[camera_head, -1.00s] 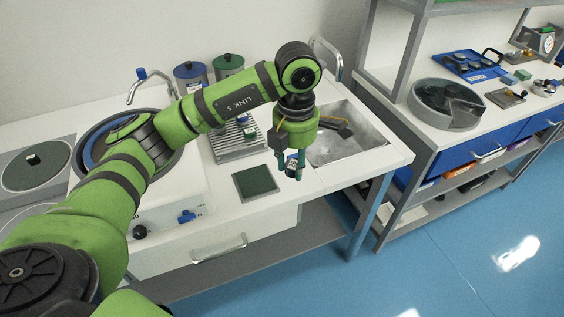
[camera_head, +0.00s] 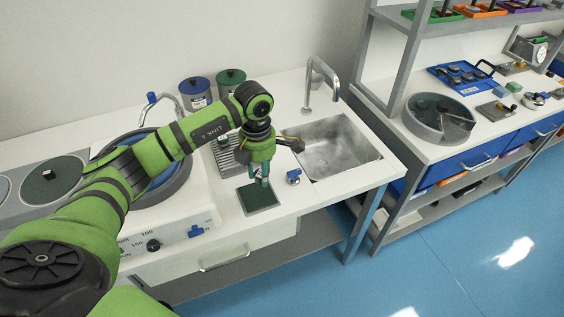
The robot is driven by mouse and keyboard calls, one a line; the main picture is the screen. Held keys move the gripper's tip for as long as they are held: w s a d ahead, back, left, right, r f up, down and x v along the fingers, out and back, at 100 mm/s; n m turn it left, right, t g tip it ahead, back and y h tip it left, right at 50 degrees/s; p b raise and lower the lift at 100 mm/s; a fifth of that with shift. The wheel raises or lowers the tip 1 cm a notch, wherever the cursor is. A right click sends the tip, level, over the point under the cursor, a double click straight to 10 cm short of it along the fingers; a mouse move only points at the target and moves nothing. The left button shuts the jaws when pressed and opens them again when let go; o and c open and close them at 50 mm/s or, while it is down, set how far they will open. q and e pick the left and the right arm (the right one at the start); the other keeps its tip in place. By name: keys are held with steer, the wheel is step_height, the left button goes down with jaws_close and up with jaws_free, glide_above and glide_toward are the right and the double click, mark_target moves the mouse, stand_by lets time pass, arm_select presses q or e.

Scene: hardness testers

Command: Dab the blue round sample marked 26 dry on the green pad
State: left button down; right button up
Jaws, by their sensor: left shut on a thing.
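My left gripper (camera_head: 258,183) points down over the green pad (camera_head: 262,201), with its fingertips at or just above the pad's upper part. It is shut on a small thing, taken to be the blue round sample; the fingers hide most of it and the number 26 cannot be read. Whether the sample touches the pad cannot be told. The pad is a dark green square lying flat on the white counter near its front edge. My right gripper is not in view.
A small blue-and-white item (camera_head: 293,177) stands right of the pad, beside the steel sink (camera_head: 340,150) with its tap (camera_head: 318,85). A ribbed rack (camera_head: 228,158) lies behind the pad. Blue (camera_head: 196,92) and green (camera_head: 231,82) lidded pots stand at the back. A polishing machine (camera_head: 170,225) is left.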

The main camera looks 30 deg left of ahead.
mark_target(257, 195)
arm_select(q)
steer(key=shift+s+a+f, duration=0.1)
steer(key=shift+a, duration=0.6)
steer(key=shift+a+f, duration=0.2)
steer(key=shift+f+b, duration=1.9)
steer(key=shift+f, duration=1.05)
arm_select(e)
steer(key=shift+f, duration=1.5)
arm_select(q)
steer(key=shift+f+b, duration=0.5)
steer(key=shift+f, duration=0.1)
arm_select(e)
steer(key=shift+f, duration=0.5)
arm_select(q)
steer(key=shift+f, duration=0.1)
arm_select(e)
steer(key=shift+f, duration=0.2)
arm_select(q)
steer(key=shift+b, duration=0.7)
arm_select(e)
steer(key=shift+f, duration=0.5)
